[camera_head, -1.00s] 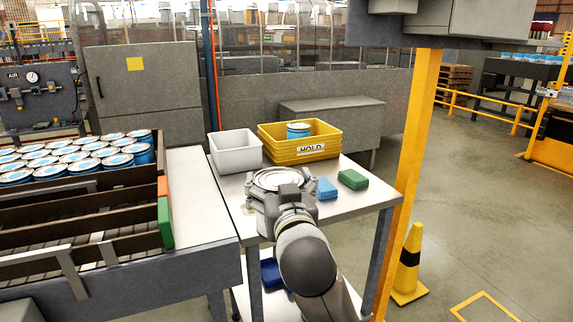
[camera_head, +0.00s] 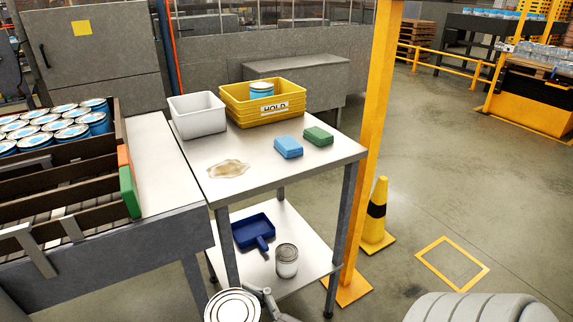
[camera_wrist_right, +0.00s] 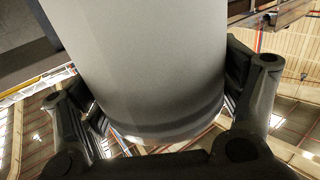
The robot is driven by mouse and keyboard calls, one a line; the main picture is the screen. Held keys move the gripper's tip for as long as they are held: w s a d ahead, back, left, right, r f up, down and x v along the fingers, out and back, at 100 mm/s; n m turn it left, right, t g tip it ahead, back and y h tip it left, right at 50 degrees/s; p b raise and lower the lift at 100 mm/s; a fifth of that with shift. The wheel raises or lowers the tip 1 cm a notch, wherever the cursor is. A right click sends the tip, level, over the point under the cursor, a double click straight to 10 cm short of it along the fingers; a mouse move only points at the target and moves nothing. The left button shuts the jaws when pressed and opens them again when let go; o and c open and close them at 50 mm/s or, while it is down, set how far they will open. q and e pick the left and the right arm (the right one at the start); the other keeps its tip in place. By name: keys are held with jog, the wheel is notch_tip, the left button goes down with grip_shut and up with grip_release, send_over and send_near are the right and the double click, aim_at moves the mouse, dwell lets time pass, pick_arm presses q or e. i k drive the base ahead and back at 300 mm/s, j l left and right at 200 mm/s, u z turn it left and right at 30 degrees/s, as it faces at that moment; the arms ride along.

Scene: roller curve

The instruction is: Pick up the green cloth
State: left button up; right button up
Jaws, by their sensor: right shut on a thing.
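The green cloth (camera_head: 318,136) lies as a folded block on the right part of the cart's top, beside a similar blue cloth (camera_head: 288,147). My right gripper (camera_wrist_right: 162,108) is shut on a plain grey can (camera_wrist_right: 150,55), with a finger on each side of it in the wrist view. In the head view the can's round lid (camera_head: 232,306) and part of the right gripper (camera_head: 268,302) show at the bottom edge, in front of the cart and well away from the green cloth. My left gripper is not in view.
The cart top (camera_head: 262,186) holds a brown spill (camera_head: 228,168), a white bin (camera_head: 198,116) and a yellow HOLD bin (camera_head: 262,103) with a blue can. A dustpan (camera_head: 254,231) and a can (camera_head: 287,262) are on the lower shelf. A yellow post (camera_head: 372,150) stands right of the cart.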

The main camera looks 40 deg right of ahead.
aim_at(320, 137)
jog(key=i+j, duration=0.35)
jog(key=z, duration=1.7)
